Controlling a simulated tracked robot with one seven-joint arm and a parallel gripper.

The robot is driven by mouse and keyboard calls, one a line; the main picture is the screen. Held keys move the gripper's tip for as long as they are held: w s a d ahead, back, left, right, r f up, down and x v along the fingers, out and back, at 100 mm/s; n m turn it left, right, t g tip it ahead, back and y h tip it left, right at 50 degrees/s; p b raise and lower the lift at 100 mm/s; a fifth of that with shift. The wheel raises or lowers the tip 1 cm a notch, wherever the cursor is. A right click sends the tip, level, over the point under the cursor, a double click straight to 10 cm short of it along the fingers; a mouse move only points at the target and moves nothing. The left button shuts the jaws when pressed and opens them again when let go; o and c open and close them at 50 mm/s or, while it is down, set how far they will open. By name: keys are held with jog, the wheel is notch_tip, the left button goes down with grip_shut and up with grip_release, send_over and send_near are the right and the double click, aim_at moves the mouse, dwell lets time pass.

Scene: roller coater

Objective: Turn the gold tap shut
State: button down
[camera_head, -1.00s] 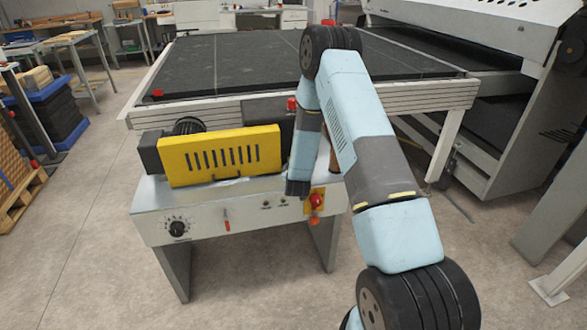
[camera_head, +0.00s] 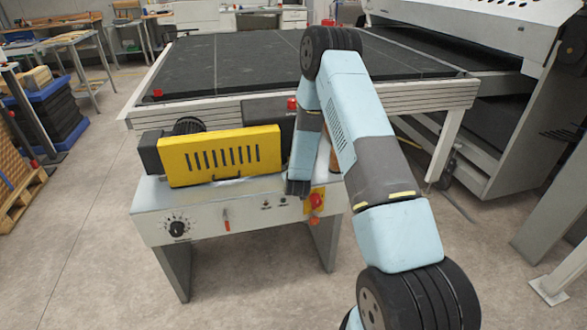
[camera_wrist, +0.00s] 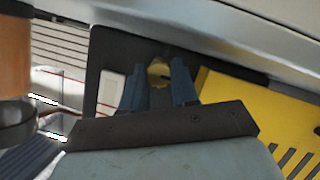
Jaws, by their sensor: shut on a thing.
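The gold tap (camera_wrist: 158,72) shows in the wrist view as a small round gold piece between two dark blue fingers. My gripper (camera_wrist: 157,84) is shut on it, with one finger on each side. Most of the tap is hidden by the fingers, so its turn angle cannot be told. In the head view my gripper (camera_head: 298,188) points down at the right end of the coater's front, and the tap is hidden behind it.
The yellow slotted cover (camera_head: 222,156) lies just left of my gripper. A red switch on a yellow plate (camera_head: 316,200) is close on the right. The orange cylinder (camera_wrist: 14,50) stands at the left in the wrist view. The large dark conveyor bed (camera_head: 230,65) lies behind.

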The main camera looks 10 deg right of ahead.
jog(key=m+y, duration=0.1)
jog(key=m, duration=0.1)
jog(key=m+y, duration=0.2)
jog(key=shift+d, duration=0.35)
jog(key=m+y, duration=0.2)
jog(key=m, duration=0.1)
jog(key=m+y, duration=0.1)
jog(key=m, duration=0.1)
jog(key=shift+d, duration=0.3)
jog(key=shift+f, duration=0.1)
dwell(0.7)
jog(key=c, duration=0.8)
grip_release()
jog(key=shift+a, duration=0.1)
jog(key=shift+c, duration=0.2)
jog(key=shift+s, duration=0.1)
jog(key=v, duration=1.3)
jog(key=shift+s+d, duration=0.25)
jog(key=shift+s, duration=0.1)
jog(key=shift+f, duration=0.15)
